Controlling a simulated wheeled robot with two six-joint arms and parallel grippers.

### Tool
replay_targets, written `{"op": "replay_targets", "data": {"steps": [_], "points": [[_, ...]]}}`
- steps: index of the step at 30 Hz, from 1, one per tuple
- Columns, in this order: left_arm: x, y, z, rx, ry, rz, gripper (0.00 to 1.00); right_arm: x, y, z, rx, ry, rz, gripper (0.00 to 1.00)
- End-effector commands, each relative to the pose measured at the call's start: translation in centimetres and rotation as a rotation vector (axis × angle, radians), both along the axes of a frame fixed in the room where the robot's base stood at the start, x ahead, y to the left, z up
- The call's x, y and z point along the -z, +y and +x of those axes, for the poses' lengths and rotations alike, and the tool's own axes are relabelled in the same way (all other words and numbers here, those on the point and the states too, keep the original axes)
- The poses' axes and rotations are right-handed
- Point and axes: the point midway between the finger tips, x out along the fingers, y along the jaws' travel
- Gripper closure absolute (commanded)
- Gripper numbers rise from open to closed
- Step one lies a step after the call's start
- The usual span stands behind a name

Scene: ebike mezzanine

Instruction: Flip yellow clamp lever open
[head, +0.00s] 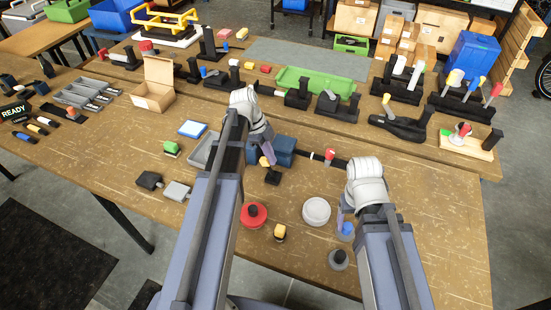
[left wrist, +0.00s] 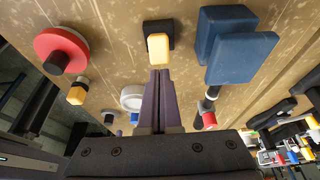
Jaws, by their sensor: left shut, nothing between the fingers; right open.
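A small clamp with a yellow lever (head: 265,161) on a black base (head: 272,177) stands on the wooden table, just below my left gripper. In the left wrist view the yellow lever (left wrist: 158,49) points toward my fingertips, with its black base (left wrist: 157,28) behind. My left gripper (head: 268,153) is shut and empty, its tips at or very close to the lever's end; I cannot tell whether they touch. It also shows in the left wrist view (left wrist: 158,76). My right gripper (head: 345,214) is open and low over the table's front right, near a blue knob (head: 347,229).
A blue block vise (head: 284,146) with a black bar and red-tipped part (head: 330,154) lies close behind the clamp. A red round knob (head: 253,214), another yellow-topped black piece (head: 279,233) and a white disc (head: 316,211) stand in front. A grey tray (head: 203,152) is left.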

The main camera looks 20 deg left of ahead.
Motion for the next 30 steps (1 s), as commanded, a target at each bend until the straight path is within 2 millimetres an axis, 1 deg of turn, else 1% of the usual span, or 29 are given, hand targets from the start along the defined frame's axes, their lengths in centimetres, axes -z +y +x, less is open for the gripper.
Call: {"op": "replay_targets", "data": {"steps": [8, 18, 30], "points": [[-0.2, -0.2, 0.0, 0.002, 0.000, 0.001, 1.00, -0.2, 0.0, 0.0, 0.000, 0.000, 0.000, 0.28], [-1.6, -0.2, 0.0, 0.002, 0.000, 0.001, 1.00, -1.6, 0.0, 0.0, 0.000, 0.000, 0.000, 0.28], [-1.6, -0.3, 0.0, 0.002, 0.000, 0.001, 1.00, -1.6, 0.0, 0.0, 0.000, 0.000, 0.000, 0.28]]}}
